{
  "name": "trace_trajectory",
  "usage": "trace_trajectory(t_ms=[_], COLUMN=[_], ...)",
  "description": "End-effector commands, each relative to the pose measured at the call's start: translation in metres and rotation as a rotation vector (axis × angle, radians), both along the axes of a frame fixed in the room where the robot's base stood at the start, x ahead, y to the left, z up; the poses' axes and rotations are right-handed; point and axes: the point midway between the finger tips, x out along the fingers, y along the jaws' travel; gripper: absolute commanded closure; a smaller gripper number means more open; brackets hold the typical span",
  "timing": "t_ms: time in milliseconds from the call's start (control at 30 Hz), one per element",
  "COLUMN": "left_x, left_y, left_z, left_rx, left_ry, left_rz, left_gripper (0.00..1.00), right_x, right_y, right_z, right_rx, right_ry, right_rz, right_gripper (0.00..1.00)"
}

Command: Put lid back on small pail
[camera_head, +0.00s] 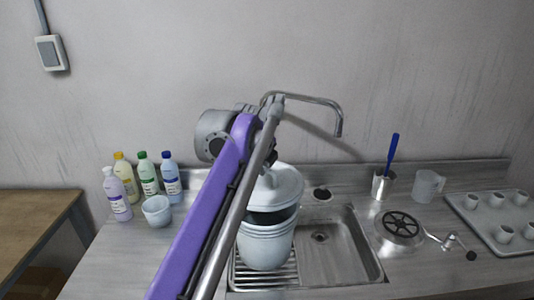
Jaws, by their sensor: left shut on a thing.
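A small pale grey-blue pail (266,246) stands upright on the ribbed drainboard left of the sink basin. Its round pale lid (285,187) is just above the pail's mouth, roughly level. A dark gap shows between the lid and the pail's rim at the front, so the lid is not seated there. My left gripper (269,162) is shut on the lid from above, at its top middle. My purple left arm hides the left part of the lid and pail, and most of the fingers. My right gripper is not in view.
The metal sink (345,270) and faucet (325,102) lie right of and behind the pail. Several bottles (147,173) and a small white tub (156,211) stand left. A round strainer device (400,226), metal cup (381,187), clear jug (427,186) and cup tray (484,207) occupy the right.

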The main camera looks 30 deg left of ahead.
Motion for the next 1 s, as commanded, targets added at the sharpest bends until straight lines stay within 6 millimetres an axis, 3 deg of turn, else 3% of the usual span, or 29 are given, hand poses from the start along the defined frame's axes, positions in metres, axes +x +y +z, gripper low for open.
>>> trace_trajectory(t_ms=[367,767,1000], left_x=[-0.001,-0.001,-0.001], left_y=[0.0,0.0,0.0], left_z=[-0.01,-0.045,-0.061], left_rx=[0.0,0.0,0.0], left_ry=[0.001,0.001,0.0], left_rz=[0.0,0.0,0.0], left_gripper=[1.0,1.0,1.0], right_x=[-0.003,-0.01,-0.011], right_y=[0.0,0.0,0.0], right_z=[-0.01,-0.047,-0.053], right_rx=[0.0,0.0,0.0], right_ry=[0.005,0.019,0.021], right_rz=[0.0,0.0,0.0], right_gripper=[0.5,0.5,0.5])
